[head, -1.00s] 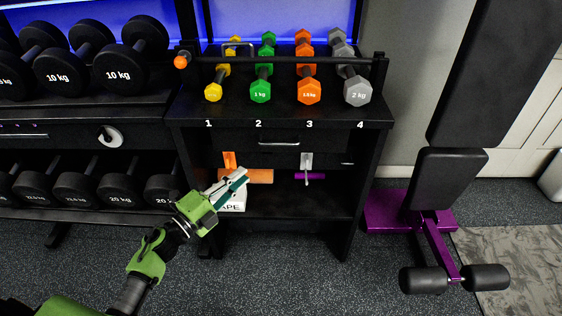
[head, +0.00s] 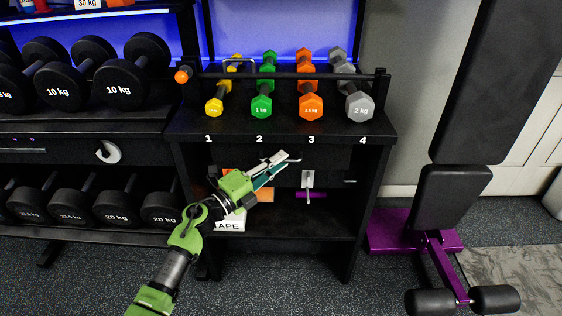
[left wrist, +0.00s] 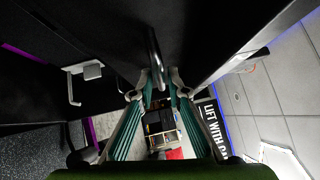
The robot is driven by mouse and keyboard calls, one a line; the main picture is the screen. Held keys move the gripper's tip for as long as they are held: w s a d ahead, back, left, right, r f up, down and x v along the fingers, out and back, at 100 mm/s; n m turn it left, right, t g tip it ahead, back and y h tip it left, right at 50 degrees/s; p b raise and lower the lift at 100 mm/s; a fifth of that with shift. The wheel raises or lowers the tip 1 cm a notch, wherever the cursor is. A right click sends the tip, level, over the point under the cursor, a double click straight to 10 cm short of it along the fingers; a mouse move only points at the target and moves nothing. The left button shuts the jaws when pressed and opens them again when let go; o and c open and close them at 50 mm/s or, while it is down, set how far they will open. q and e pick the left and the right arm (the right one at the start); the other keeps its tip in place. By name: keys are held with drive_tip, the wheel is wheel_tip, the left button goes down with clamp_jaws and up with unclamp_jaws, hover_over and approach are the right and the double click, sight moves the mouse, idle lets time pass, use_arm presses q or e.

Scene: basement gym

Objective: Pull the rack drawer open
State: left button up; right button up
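The black rack (head: 190,135) has a drawer (head: 335,158) under its numbered top shelf, and the drawer looks shut. Its metal handle (head: 292,160) is partly hidden behind my left gripper (head: 276,162) in the head view. In the left wrist view, the handle (left wrist: 152,50) is a dark bar whose near end lies between the fingertips of my left gripper (left wrist: 159,82). The fingers are open with a narrow gap on each side of the bar. I cannot tell whether they touch it. My right gripper is in neither view.
Small yellow, green, orange (head: 311,106) and grey dumbbells stand on the rack's top. Below the drawer are a white hook (head: 307,180), an orange item (head: 266,195) and a white box (head: 230,222). Larger dumbbells (head: 125,82) fill the left rack; a purple-framed bench (head: 395,235) stands right.

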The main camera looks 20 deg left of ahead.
use_arm(q)
drive_tip(key=shift+w+d+r, duration=0.1)
drive_tip(key=shift+w+d, duration=0.2)
drive_tip(key=shift+w, duration=0.25)
clamp_jaws()
drive_tip(key=shift+s, duration=0.15)
